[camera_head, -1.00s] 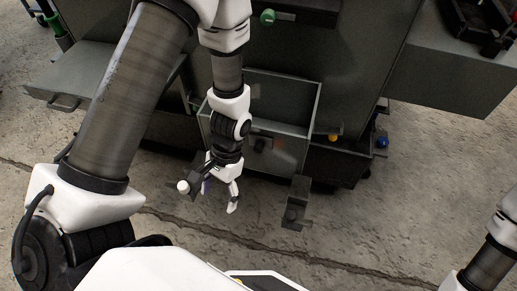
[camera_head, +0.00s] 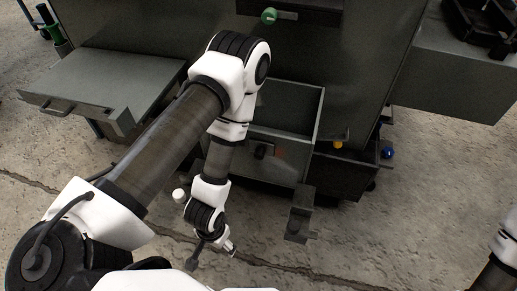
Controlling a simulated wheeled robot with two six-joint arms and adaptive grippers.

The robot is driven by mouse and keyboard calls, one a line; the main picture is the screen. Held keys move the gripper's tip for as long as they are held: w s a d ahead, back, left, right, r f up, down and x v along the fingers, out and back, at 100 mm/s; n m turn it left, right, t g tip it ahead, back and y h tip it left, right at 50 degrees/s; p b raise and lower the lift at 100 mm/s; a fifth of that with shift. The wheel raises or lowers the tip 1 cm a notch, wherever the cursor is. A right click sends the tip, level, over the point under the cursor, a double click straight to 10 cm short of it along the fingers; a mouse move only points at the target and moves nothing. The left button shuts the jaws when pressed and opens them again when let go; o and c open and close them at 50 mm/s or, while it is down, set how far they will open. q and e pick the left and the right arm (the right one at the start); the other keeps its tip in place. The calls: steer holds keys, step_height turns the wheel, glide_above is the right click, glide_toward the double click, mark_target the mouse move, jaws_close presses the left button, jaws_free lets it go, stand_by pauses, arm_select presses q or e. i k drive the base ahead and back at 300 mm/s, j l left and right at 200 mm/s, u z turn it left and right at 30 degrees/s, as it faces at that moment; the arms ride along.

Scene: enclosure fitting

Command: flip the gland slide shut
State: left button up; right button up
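A grey open-topped box (camera_head: 306,134) projects from the cabinet, with a small black part (camera_head: 261,151) and a reddish mark on its front. I cannot tell for certain which part is the gland slide. A white round knob (camera_head: 180,195) shows just left of my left arm, and a dark bracket (camera_head: 300,213) juts out at the box's lower right. My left gripper (camera_head: 217,255) is below and in front of the box, apart from the black part. Its fingers are small and partly hidden, so their opening is unclear. My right arm shows at the right edge; its gripper is out of view.
A grey shelf with a handle (camera_head: 103,82) stands out at the left. A green knob (camera_head: 269,15) is on the cabinet above. Yellow (camera_head: 337,145) and blue (camera_head: 387,152) knobs are right of the box. The floor at lower right is clear.

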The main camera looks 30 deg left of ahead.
mark_target(260, 149)
steer(key=k+j, duration=0.1)
steer(key=j, duration=0.25)
steer(key=k+j+u, duration=0.1)
steer(key=j, duration=0.25)
steer(key=i+j+z, duration=0.15)
steer(key=i+j, duration=0.2)
steer(key=k+l+u, duration=0.2)
steer(key=k, duration=0.2)
steer(key=k+l+u, duration=0.25)
steer(key=k, duration=0.2)
steer(key=i+j, duration=0.35)
steer(key=j, duration=0.25)
